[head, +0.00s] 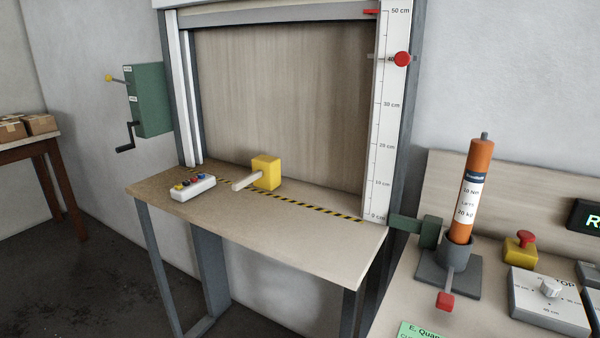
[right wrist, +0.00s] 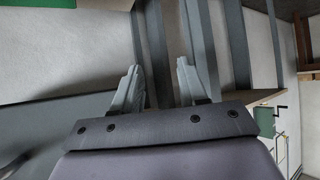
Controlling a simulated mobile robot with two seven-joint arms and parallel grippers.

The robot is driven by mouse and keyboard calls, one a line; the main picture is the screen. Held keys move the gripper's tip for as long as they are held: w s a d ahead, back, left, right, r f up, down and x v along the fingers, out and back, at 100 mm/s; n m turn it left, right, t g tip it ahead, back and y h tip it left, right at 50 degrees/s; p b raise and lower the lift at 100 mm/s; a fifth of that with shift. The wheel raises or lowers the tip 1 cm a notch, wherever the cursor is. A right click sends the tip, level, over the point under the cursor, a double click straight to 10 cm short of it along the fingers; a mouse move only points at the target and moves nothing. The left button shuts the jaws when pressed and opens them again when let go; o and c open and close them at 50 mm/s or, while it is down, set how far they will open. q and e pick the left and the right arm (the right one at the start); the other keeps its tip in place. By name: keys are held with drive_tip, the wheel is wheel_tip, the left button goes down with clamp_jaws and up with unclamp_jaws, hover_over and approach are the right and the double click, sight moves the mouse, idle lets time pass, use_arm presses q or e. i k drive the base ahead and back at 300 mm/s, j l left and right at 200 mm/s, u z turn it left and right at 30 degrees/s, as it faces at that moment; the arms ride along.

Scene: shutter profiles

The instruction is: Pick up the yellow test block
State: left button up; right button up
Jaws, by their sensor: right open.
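The yellow test block (head: 266,172) stands on the wooden table (head: 300,240) under the raised shutter, at the black and yellow striped line. A pale rod-like handle (head: 246,181) sticks out from its front toward the left. Neither gripper shows in the head view. In the right wrist view my right gripper (right wrist: 156,82) is open, with nothing between its two grey fingers. The block cannot be made out in the right wrist view.
A control box with coloured buttons (head: 193,188) lies left of the block. A height scale (head: 387,120) with a red knob (head: 402,59) stands at the right post. An orange cylinder (head: 470,190) stands in a grey holder on the right bench. The table's front right is clear.

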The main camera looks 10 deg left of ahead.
sight(265, 174)
drive_tip(key=j+z, duration=0.45)
drive_tip(key=j, duration=0.3)
drive_tip(key=j+z, duration=0.15)
drive_tip(key=j, duration=0.65)
drive_tip(key=k+j+z, duration=0.1)
drive_tip(key=j, duration=0.65)
